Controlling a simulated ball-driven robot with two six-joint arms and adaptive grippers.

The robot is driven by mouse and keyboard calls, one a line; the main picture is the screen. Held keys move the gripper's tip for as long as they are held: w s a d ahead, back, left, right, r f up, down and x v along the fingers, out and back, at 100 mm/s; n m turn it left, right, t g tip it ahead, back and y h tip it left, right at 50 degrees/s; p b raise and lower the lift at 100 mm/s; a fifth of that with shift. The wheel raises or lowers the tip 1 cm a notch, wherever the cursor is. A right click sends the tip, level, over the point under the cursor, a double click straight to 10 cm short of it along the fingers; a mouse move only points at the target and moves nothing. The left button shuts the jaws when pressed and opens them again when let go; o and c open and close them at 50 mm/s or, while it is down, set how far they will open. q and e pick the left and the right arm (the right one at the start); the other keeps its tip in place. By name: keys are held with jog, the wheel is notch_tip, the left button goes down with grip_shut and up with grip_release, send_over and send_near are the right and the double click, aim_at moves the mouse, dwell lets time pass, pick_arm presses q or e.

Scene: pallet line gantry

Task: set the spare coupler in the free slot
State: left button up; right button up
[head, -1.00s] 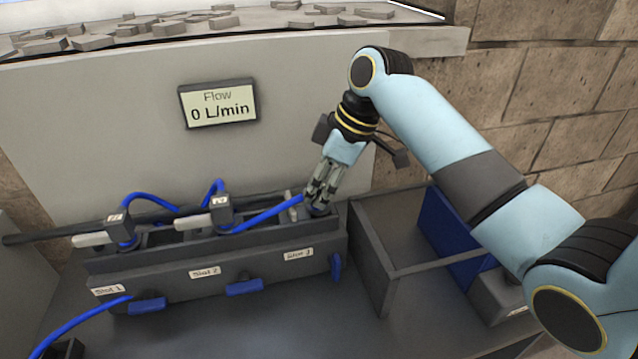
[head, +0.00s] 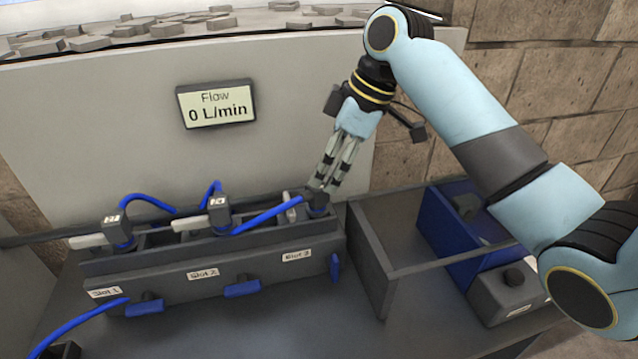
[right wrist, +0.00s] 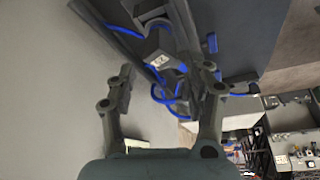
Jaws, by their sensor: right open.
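A grey rack (head: 215,278) has places labelled Slot 1, Slot 2 and Slot 3. Numbered dark couplers stand in Slot 1 (head: 115,228) and Slot 2 (head: 218,212), with blue hoses. A dark coupler (head: 318,203) is at the Slot 3 end, where a blue hose (head: 268,216) ends close by; how deep it sits is unclear. My right gripper (head: 322,184) is just above it, fingers pointing down. In the right wrist view its fingers are apart, with nothing visible between them, and a labelled coupler (right wrist: 165,48) shows beyond. My left gripper is out of view.
Blue handles are on the rack's front; the Slot 3 one (head: 335,267) is upright, the others level. A Flow display (head: 217,105) reads 0 L/min. Right of the rack are an open grey frame (head: 385,285), a blue bin (head: 438,222) and a grey box (head: 505,297) with a dark knob.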

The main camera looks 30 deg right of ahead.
jog(key=v, duration=0.7)
jog(key=shift+f, duration=0.1)
